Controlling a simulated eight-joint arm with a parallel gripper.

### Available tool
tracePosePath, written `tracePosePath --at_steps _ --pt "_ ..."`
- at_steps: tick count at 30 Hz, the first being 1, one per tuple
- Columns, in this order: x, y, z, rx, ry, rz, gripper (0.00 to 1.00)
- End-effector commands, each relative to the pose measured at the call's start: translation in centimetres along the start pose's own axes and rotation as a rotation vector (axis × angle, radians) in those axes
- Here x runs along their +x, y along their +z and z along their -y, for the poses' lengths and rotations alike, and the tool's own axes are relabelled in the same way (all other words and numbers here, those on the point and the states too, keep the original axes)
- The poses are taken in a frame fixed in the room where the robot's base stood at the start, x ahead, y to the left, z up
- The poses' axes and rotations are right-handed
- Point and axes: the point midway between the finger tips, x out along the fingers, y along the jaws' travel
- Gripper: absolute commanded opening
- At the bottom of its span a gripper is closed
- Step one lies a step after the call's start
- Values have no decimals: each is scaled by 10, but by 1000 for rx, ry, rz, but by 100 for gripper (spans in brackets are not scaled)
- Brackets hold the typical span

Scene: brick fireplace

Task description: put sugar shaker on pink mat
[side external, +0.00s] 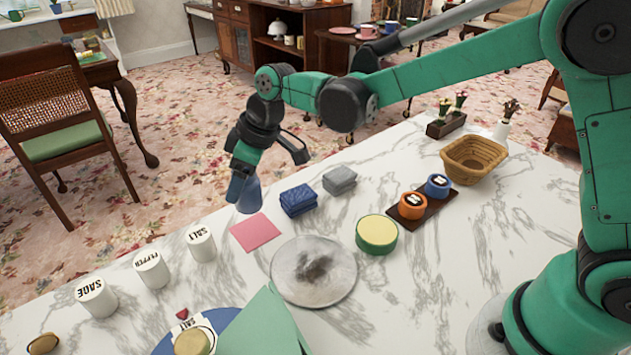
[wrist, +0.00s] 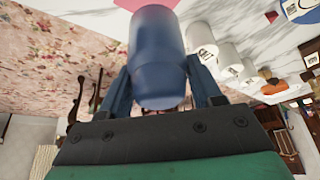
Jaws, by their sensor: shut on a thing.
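My gripper (side external: 243,190) is shut on a blue shaker (side external: 251,195), taken to be the sugar shaker. In the wrist view the shaker (wrist: 157,50) sits between the two fingers (wrist: 157,92). In the side view it is by the far edge of the marble counter, behind the pink mat (side external: 255,232). The shaker looks upright there, partly hidden by the gripper. I cannot tell whether its base touches the counter. The mat lies flat and bare. A pink patch, likely the mat (wrist: 145,3), shows at the top of the wrist view.
White canisters marked salt (side external: 201,244), pepper (side external: 152,270) and sage (side external: 97,297) stand left of the mat. A round grey plate (side external: 313,272) lies in front, right of the mat.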

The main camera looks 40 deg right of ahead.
Motion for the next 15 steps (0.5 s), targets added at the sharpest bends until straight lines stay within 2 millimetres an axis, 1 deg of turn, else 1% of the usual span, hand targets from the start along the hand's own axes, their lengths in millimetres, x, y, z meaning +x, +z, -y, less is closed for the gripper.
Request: tracePosePath --at_steps 1,5,12,15 --pt "8 3 0 0 0 0 0" --pt "18 8 0 0 0 0 0" --pt "48 21 0 0 0 0 0" --pt "52 24 0 0 0 0 0"
